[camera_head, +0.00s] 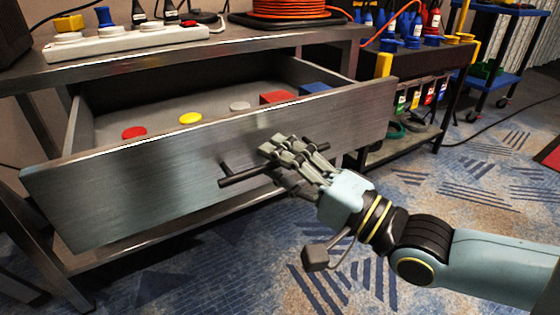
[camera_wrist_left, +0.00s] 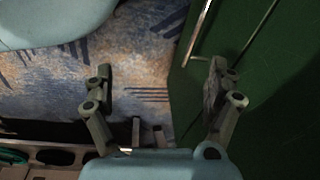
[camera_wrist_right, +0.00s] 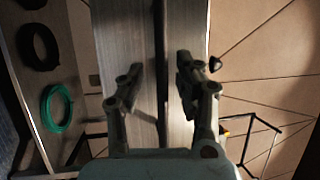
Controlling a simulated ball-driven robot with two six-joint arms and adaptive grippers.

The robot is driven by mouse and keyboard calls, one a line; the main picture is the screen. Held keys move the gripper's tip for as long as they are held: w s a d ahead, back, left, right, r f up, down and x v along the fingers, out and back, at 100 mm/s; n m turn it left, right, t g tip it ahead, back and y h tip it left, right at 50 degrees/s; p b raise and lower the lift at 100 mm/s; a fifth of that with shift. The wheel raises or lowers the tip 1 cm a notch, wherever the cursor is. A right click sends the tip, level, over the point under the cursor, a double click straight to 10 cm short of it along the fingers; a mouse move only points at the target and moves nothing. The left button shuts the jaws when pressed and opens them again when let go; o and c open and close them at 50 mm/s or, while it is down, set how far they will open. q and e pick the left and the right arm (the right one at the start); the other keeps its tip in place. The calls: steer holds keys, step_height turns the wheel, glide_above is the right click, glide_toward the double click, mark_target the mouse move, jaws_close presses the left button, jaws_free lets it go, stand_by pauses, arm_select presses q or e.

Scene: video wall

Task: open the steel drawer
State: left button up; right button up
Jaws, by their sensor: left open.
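The steel drawer (camera_head: 110,195) stands pulled out of its bench, so its inside shows. Its dark bar handle (camera_head: 238,178) runs across the front panel. My right gripper (camera_head: 295,150) is at the handle, hiding part of the bar. In the right wrist view the two fingers (camera_wrist_right: 160,82) stand on either side of the bar (camera_wrist_right: 160,30), partly closed; I cannot tell whether they press on it. My left gripper (camera_wrist_left: 160,82) is open and empty in the left wrist view, beside a dark green surface (camera_wrist_left: 265,110); it does not show in the head view.
In the drawer lie a red disc (camera_head: 134,132), a yellow disc (camera_head: 190,118), a grey disc (camera_head: 240,106), a red block (camera_head: 277,97) and a blue block (camera_head: 314,87). A power strip (camera_head: 125,41) and an orange cable reel (camera_head: 290,10) sit on the bench. Carpet is free in front.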

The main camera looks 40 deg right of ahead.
steer(key=v, duration=1.2)
stand_by(0.3)
